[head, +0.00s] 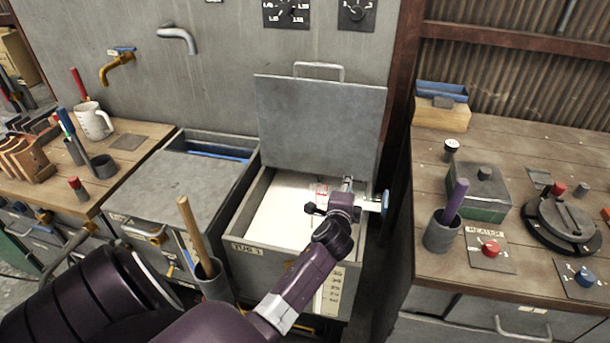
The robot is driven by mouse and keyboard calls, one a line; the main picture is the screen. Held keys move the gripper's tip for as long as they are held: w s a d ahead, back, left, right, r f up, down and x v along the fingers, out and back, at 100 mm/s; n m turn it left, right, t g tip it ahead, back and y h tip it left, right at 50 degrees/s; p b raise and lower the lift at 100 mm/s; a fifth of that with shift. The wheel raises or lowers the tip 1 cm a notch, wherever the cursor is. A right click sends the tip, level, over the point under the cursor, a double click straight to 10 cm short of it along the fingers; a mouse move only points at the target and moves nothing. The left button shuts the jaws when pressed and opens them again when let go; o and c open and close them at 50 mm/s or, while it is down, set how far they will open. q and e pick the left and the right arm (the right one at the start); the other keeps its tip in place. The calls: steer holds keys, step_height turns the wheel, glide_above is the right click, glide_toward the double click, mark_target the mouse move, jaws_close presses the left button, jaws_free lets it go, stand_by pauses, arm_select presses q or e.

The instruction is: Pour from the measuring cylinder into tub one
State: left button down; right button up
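Tub one (243,249), a grey box labelled TUB 1, stands in the middle with its lid raised at the back and a white surface inside. My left gripper (347,192) is over the right part of its opening. It appears shut around the measuring cylinder, which lies nearly level. The cylinder's blue foot (386,203) sticks out to the right, past the tub's right edge. Red marks (322,190) show left of the gripper, over the tub. The clear body is hard to make out, and I cannot see any liquid stream. My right gripper is not in view.
A closed grey lid (185,180) covers most of the neighbouring tub. A wooden-handled tool stands in a grey holder (214,282) at front left. The raised lid (320,120) stands behind the gripper. The right bench (560,150) holds a cup, a box and controls.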

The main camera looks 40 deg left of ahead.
arm_select(q)
steer(key=shift+r, duration=0.25)
stand_by(0.3)
steer(key=shift+r+n+p, duration=0.3)
steer(key=shift+n+p, duration=0.2)
steer(key=shift+p, duration=0.1)
steer(key=r+m+p, duration=0.1)
steer(key=m, duration=0.1)
steer(key=m+y+p, duration=0.1)
steer(key=m, duration=0.1)
steer(key=shift+a+r+p, duration=0.1)
steer(key=shift+r+p, duration=0.25)
steer(key=shift+r, duration=0.15)
